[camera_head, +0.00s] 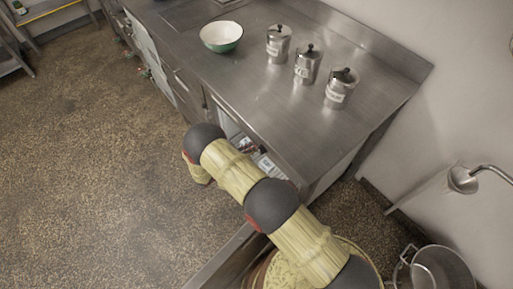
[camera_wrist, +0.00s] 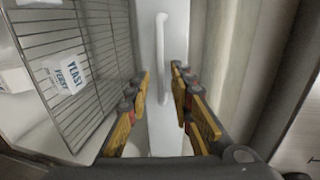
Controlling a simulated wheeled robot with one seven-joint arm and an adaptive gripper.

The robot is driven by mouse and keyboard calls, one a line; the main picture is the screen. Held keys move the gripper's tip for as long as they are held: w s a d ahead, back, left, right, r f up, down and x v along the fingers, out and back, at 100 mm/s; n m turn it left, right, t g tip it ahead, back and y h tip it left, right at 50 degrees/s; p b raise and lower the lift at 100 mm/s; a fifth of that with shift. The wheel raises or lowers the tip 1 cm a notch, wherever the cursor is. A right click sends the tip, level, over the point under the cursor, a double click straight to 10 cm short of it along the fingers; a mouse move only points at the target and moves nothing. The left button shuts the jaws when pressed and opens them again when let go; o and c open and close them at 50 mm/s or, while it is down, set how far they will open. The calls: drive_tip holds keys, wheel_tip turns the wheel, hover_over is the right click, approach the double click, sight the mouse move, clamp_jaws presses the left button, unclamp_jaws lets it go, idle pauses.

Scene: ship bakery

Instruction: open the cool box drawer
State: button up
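In the wrist view, a white bar handle (camera_wrist: 161,40) runs up a white front panel (camera_wrist: 146,45), which I take to be the cool box drawer's front. My gripper (camera_wrist: 161,74) is open, with a yellow-and-black finger on each side of the handle's lower part in the picture. I see gaps between the handle and both fingers, and nothing is held. How deep the fingertips reach around the handle is hard to tell. In the head view my arm hides the gripper and the handle.
A wire rack (camera_wrist: 85,60) with a yeast packet (camera_wrist: 68,75) is left of the panel. The steel counter (camera_head: 250,85) holds a green-white bowl (camera_head: 221,36) and three lidded canisters (camera_head: 306,67). A metal pot (camera_head: 440,272) is at lower right. Floor (camera_head: 90,170) at left is clear.

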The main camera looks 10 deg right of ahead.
drive_tip(key=shift+x, duration=1.25)
drive_tip(key=shift+c, duration=1)
drive_tip(key=c, duration=0.4)
